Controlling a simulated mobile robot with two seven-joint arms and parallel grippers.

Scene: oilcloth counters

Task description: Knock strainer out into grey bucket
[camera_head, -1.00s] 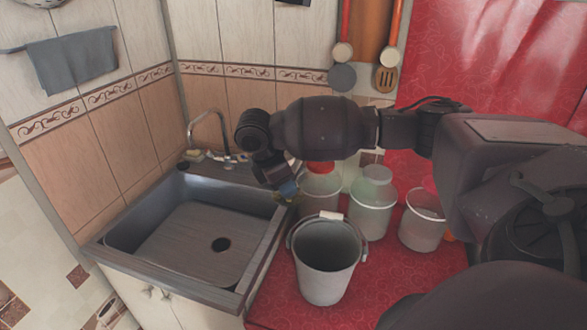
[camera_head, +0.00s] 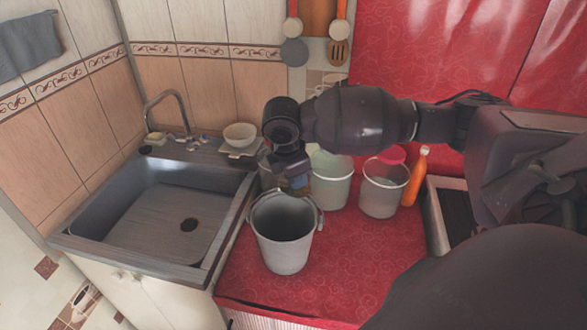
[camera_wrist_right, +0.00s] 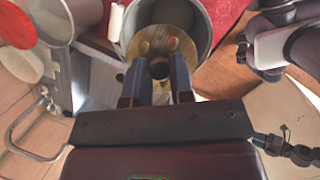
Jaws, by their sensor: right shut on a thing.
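The grey bucket (camera_head: 283,245) stands upright on the red counter, right of the sink, its mouth open upward. My right gripper (camera_head: 297,187) is over the bucket's back rim, pointing down. In the right wrist view the gripper (camera_wrist_right: 157,82) is shut on the strainer (camera_wrist_right: 150,47), a brass-yellow disc with holes. The strainer overlaps the mouth of the bucket (camera_wrist_right: 207,32) there; I cannot tell whether they touch. In the head view the strainer is mostly hidden by the gripper. My left gripper is not in view.
The steel sink (camera_head: 150,235) is left of the bucket. A white bowl (camera_head: 240,135) stands behind it. Two pale buckets (camera_head: 330,180) (camera_head: 383,190) and an orange bottle (camera_head: 415,175) stand behind and right. The red counter (camera_head: 340,260) is clear in front.

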